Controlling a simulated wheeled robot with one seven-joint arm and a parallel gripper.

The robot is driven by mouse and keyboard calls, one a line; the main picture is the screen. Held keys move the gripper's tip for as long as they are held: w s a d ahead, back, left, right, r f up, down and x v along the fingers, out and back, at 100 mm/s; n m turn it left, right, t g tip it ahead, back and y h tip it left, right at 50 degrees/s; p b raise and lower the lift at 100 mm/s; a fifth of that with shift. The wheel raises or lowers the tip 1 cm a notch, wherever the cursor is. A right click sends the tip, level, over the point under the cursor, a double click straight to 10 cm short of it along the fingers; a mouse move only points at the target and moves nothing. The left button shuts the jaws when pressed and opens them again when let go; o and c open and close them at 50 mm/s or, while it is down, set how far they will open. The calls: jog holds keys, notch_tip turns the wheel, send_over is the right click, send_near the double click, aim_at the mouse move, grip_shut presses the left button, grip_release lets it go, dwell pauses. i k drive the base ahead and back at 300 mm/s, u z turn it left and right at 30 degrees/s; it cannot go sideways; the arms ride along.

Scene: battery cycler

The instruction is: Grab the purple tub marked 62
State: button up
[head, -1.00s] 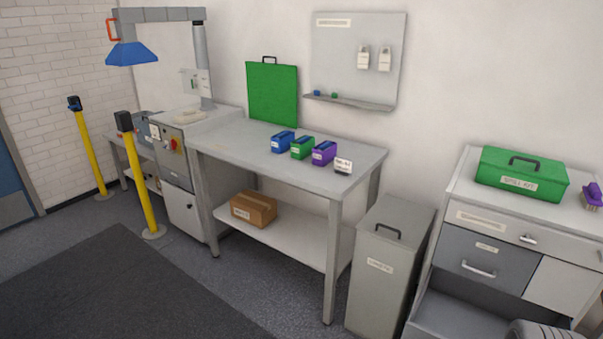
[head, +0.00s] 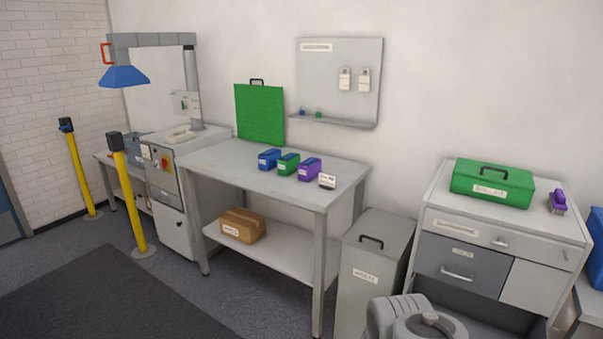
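A purple tub (head: 309,169) stands on the grey workbench (head: 220,165), at the right end of a short row. A green tub (head: 287,163) and a blue tub (head: 269,159) stand to its left. The purple tub has a pale label on its front, but its number is too small to read. A small white label card (head: 327,181) stands just to its right, near the bench's front right corner. Part of my own arm (head: 420,318) shows at the bottom right, well short of the bench. Its fingertips cannot be made out.
A grey waste bin (head: 372,270) stands right of the bench, then a drawer cabinet (head: 480,230) with a green case (head: 492,184) and a purple brush (head: 557,201) on top. A cardboard box (head: 242,225) sits on the lower shelf. Yellow posts (head: 130,205) stand at left. Open floor lies front left.

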aim_at(305, 175)
jog(key=z, duration=0.1)
jog(key=i, duration=1.8)
jog(key=u, duration=0.45)
